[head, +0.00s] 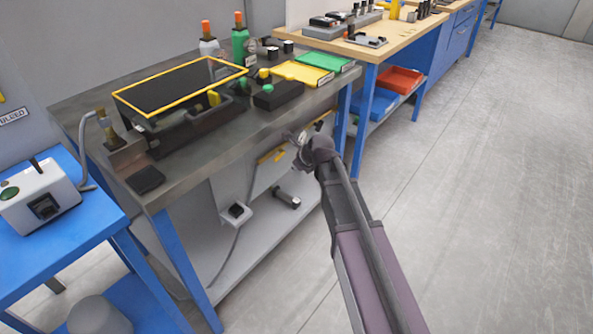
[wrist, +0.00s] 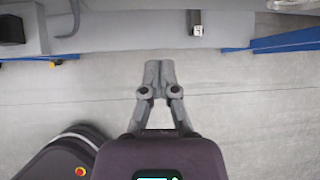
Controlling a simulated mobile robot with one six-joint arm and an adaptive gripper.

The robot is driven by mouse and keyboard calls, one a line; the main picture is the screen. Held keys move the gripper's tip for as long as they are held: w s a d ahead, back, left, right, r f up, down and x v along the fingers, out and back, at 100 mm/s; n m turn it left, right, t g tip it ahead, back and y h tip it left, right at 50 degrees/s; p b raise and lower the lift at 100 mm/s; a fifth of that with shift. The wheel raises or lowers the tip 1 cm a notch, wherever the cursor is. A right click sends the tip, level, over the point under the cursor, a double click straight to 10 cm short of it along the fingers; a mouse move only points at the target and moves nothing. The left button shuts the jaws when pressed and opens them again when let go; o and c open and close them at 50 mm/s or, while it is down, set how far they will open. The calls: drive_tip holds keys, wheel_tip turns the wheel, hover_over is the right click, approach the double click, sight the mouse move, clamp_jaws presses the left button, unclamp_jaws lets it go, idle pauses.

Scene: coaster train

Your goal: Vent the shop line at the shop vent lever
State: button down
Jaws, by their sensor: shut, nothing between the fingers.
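My gripper (wrist: 159,68) is shut and empty in the wrist view, with its fingertips together over bare floor. In the head view my arm reaches up to the front edge of the grey workbench (head: 215,150), and its wrist hides part of the space below the bench top. A yellow bar-like part (head: 271,156) shows on the grey panel under the bench, just left of my wrist. I cannot tell whether it is the shop vent lever. No lever is clearly seen in the wrist view.
A black screen with a yellow frame (head: 180,84), bottles and green and yellow trays stand on the bench. A blue table with a white device (head: 38,197) is at left. A wooden-topped bench (head: 385,38) with red and blue bins stands behind. Floor (head: 500,180) at right is clear.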

drive_tip(key=shift+w+a+p, duration=0.15)
drive_tip(key=shift+w+a, duration=0.6)
drive_tip(key=shift+a, duration=0.15)
drive_tip(key=shift+w+a+p, duration=0.15)
drive_tip(key=shift+w+a, duration=0.55)
drive_tip(key=shift+a, duration=0.2)
drive_tip(key=shift+w+a+r+p, duration=0.2)
drive_tip(key=shift+a+r+p, duration=0.05)
drive_tip(key=shift+r+p, duration=0.35)
